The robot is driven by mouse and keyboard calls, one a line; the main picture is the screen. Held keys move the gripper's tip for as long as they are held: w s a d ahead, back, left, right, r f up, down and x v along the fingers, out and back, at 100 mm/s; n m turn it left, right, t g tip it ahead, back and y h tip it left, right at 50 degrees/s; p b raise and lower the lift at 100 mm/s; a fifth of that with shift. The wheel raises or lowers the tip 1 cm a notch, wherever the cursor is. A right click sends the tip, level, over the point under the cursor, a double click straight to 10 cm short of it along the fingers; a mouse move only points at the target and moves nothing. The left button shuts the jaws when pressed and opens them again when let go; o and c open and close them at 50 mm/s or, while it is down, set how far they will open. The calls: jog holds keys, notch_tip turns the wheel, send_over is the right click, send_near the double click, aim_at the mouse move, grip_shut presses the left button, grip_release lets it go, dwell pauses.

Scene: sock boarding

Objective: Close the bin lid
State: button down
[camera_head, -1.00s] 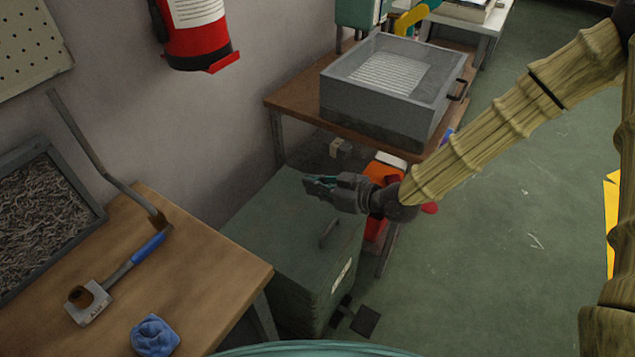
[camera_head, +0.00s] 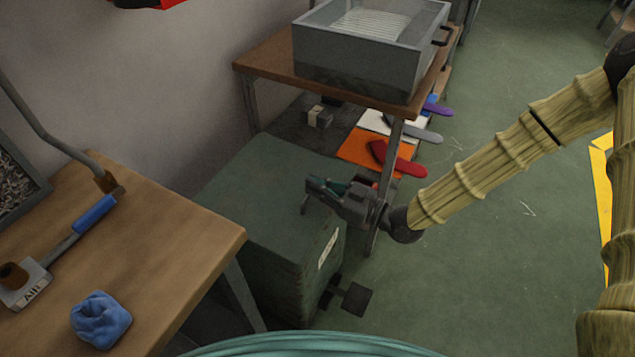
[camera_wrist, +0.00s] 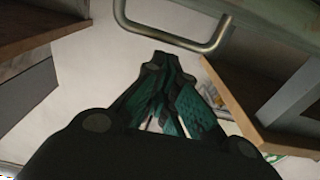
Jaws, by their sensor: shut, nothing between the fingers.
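The green bin (camera_head: 290,284) stands on the floor between the two workbenches, with a pale label (camera_head: 328,249) on its front. Its lid (camera_head: 250,205) looks flat across the top, and I see no gap under it. My gripper (camera_head: 312,187) is shut and empty, in front of the lid's front part in the head view. The grey bar handle (camera_wrist: 178,42) shows at the top of the wrist view, beyond the shut fingertips (camera_wrist: 165,62). In the head view the gripper hides most of the handle. I cannot tell whether they touch.
A bench (camera_head: 190,235) with a blue cloth (camera_head: 100,320) and a blue-handled tool (camera_head: 92,215) is at left. Another bench (camera_head: 275,76) holding a grey box (camera_head: 350,62) stands behind the bin. A dark pedal (camera_head: 353,299) juts from the bin's front. Open floor lies at right.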

jog(key=shift+s+d+f+b, duration=0.1)
jog(key=shift+f+b, duration=0.15)
jog(key=shift+f, duration=0.2)
jog(key=shift+s+d+f+b, duration=0.1)
jog(key=shift+f+b, duration=0.1)
jog(key=shift+f, duration=0.25)
